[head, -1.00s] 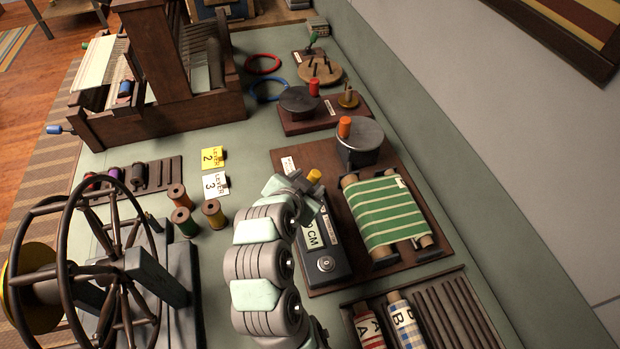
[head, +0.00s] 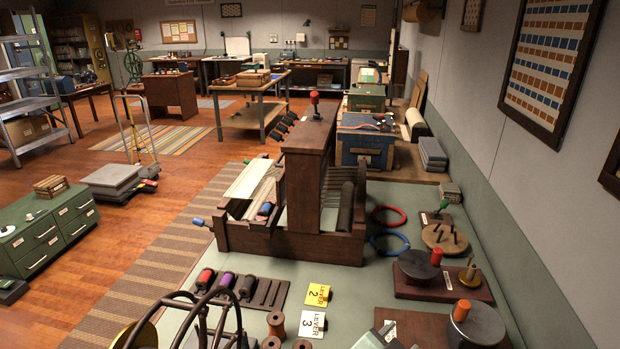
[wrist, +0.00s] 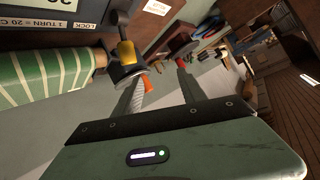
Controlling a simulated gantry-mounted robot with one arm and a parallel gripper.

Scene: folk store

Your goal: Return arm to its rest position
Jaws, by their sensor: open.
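My gripper (wrist: 160,97) shows in the wrist view with its two fingers apart and nothing between them. Beyond the fingers are the devices of the bench: a yellow knob (wrist: 127,52), an orange peg and a green-striped cloth roll (wrist: 40,95) to the left. I cannot tell a touch with any of them.
A wooden loom (head: 300,200) stands on the green bench. Red (head: 389,215) and blue (head: 389,242) rings lie to its right, near two dark round devices with red (head: 437,256) and orange (head: 461,310) pegs. A dark spoked wheel (head: 200,325) stands at the bottom left. Floor beyond is mostly open.

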